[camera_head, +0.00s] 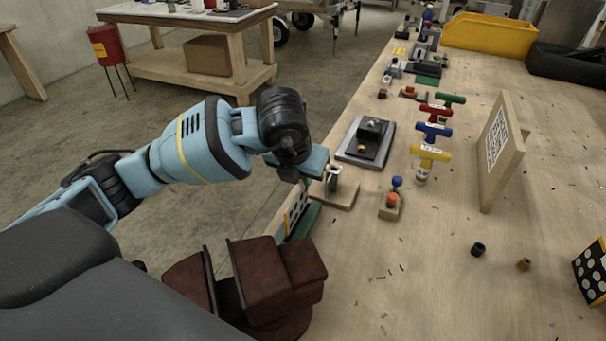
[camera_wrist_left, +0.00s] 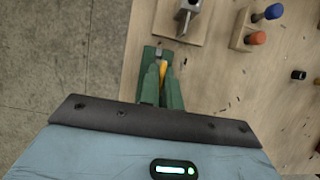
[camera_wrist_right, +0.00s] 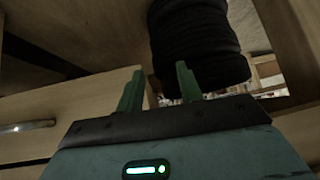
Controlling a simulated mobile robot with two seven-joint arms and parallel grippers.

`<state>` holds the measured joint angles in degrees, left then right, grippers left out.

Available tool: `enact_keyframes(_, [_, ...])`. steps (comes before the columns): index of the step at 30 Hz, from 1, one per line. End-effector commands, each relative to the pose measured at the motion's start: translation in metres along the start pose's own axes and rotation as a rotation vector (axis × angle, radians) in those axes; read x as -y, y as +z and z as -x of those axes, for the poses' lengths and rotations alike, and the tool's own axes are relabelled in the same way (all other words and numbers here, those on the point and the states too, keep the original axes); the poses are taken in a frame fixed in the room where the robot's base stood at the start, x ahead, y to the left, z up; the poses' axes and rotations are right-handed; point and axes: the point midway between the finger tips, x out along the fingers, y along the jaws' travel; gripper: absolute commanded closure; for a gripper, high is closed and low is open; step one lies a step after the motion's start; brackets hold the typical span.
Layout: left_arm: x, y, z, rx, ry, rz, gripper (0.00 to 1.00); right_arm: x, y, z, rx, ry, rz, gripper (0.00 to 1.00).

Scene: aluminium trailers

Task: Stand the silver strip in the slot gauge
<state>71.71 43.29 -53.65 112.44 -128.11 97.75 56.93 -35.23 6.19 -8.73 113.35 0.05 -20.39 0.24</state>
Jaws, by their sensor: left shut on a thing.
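My left gripper (camera_head: 304,181) points down at the table's left edge, just left of a wooden block (camera_head: 341,199) bearing an upright metal piece (camera_head: 333,177). In the left wrist view its green fingers (camera_wrist_left: 162,80) are close together, with a thin yellow sliver between them. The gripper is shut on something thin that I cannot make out. I cannot pick out the silver strip or the slot gauge for certain. My right gripper (camera_wrist_right: 158,82) is open, its fingers apart with nothing visibly held.
A small block with blue and orange knobs (camera_head: 390,203) and several coloured T-handles (camera_head: 430,153) stand to the right. A grey plate with a black block (camera_head: 366,142) lies behind. A framed board (camera_head: 500,150) stands farther right. The front-middle tabletop is mostly clear.

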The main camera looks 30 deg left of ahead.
Motion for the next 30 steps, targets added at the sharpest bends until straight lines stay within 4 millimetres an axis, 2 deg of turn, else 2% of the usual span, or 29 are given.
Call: enact_keyframes(30, [0.0003, 0.0004, 0.0007, 0.001, -0.001, 0.000, 1.00, -0.0033, -0.0061, 0.0009, -0.011, 0.001, 0.014, 0.64])
